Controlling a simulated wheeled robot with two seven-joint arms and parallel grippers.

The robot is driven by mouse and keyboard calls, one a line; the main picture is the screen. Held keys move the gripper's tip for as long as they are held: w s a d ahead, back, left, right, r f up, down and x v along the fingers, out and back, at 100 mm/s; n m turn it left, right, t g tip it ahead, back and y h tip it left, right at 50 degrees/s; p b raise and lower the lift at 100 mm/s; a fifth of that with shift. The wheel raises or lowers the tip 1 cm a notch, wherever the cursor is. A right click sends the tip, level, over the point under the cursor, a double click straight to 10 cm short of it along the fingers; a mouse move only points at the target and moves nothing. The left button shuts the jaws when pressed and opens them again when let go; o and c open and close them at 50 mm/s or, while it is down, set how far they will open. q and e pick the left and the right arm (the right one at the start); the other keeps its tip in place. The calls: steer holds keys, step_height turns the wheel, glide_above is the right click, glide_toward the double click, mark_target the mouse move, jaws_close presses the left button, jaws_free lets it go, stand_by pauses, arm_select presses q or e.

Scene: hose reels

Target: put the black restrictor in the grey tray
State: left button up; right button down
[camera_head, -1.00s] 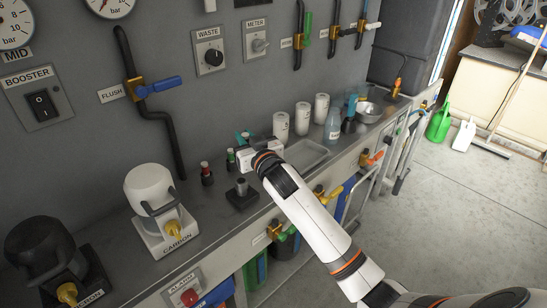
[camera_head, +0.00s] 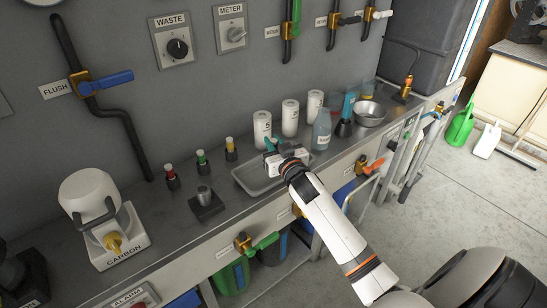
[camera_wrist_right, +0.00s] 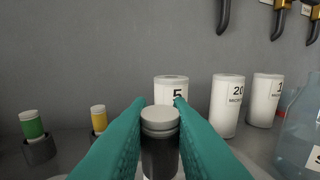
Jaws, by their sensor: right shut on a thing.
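The black restrictor (camera_wrist_right: 160,150), a dark cylinder with a grey cap, is upright between the teal fingers of my right gripper (camera_wrist_right: 160,108) in the right wrist view. The gripper is shut on it. In the head view my right gripper (camera_head: 274,146) is over the grey tray (camera_head: 250,185), a shallow rectangular tray on the counter, and hides part of it. The restrictor is hidden by the gripper in the head view, so its height above the tray floor cannot be told. My left gripper is not in view.
Red (camera_head: 171,177), green (camera_head: 202,163) and yellow (camera_head: 231,149) capped cylinders stand left of the tray. A dark block with a metal post (camera_head: 206,201) is nearer. White canisters (camera_head: 262,130), a clear bottle (camera_head: 321,133) and a metal bowl (camera_head: 369,114) stand behind and to the right.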

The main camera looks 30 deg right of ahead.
steer(key=shift+d+f, duration=0.15)
steer(key=shift+f, duration=0.6)
step_height(320, 180, down, 2)
steer(key=shift+f+b, duration=0.2)
steer(key=shift+b, duration=0.1)
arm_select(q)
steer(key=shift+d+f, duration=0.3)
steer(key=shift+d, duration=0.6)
arm_select(e)
steer(key=shift+f, duration=0.15)
steer(key=shift+f, duration=0.1)
steer(key=shift+f, duration=0.15)
steer(key=c, duration=1.3)
jaws_free()
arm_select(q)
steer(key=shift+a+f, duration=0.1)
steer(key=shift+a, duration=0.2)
